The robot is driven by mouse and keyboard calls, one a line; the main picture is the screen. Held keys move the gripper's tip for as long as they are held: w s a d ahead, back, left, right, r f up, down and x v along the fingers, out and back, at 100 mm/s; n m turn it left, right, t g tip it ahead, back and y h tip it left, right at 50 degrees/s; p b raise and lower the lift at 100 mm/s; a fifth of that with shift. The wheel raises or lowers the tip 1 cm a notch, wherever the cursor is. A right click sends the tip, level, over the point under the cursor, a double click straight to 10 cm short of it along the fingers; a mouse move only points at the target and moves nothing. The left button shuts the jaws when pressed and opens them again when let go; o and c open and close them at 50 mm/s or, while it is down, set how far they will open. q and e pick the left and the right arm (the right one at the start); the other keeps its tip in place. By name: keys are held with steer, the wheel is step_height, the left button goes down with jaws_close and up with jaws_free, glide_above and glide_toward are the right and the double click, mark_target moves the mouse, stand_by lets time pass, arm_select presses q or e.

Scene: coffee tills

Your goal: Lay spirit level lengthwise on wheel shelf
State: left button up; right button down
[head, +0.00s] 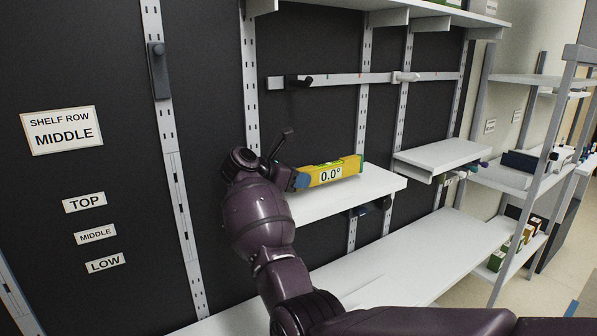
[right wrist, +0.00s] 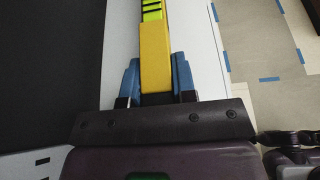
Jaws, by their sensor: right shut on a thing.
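The spirit level (head: 341,170) is a yellow bar with a green vial and a "0.0°" display. My right gripper (head: 301,180) is shut on its near end. In the right wrist view the level (right wrist: 155,45) runs up between the blue fingertips (right wrist: 156,80). In the head view it is over a white shelf (head: 375,186), roughly parallel to the wall and the shelf's length. I cannot tell whether it touches the shelf. No label shows which shelf is the wheel shelf. My left gripper is not in view.
A rail with dark and white holders (head: 340,80) is on the wall above. Another small shelf (head: 440,156) is to the right, and a long low shelf (head: 415,255) runs below. A grey rack (head: 535,180) with boxes stands at the right. The shelf around the level looks clear.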

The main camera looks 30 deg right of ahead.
steer(key=shift+f, duration=0.6)
steer(key=shift+f, duration=0.1)
steer(key=shift+f+b, duration=0.15)
steer(key=shift+b, duration=0.15)
steer(key=shift+f, duration=0.35)
steer(key=c, duration=0.8)
jaws_free()
steer(key=shift+r, duration=0.1)
steer(key=shift+c, duration=0.2)
steer(key=shift+o, duration=0.4)
